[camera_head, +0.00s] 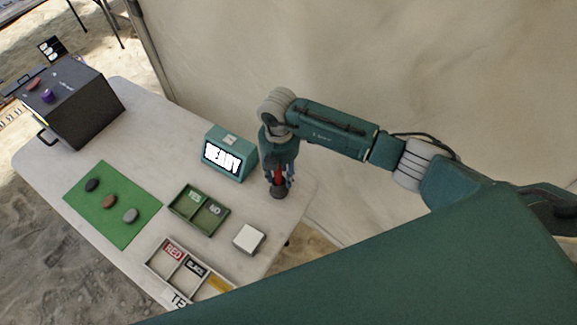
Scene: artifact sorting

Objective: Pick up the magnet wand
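The magnet wand (278,178) looks like a red upright piece in a dark round base (277,192) on the table's right side, beside the teal device. My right gripper (278,180) points down over it, with its fingers on either side of the red part. The fingers hide much of the wand, and I cannot tell whether they touch it. My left gripper is out of view.
The table (150,135) carries a teal READY device (228,152), a green YES/NO tray (200,209), a white block (248,238) and a labelled sorting tray (186,270). Several stones lie on a green mat (112,205). A black box (72,105) stands far left.

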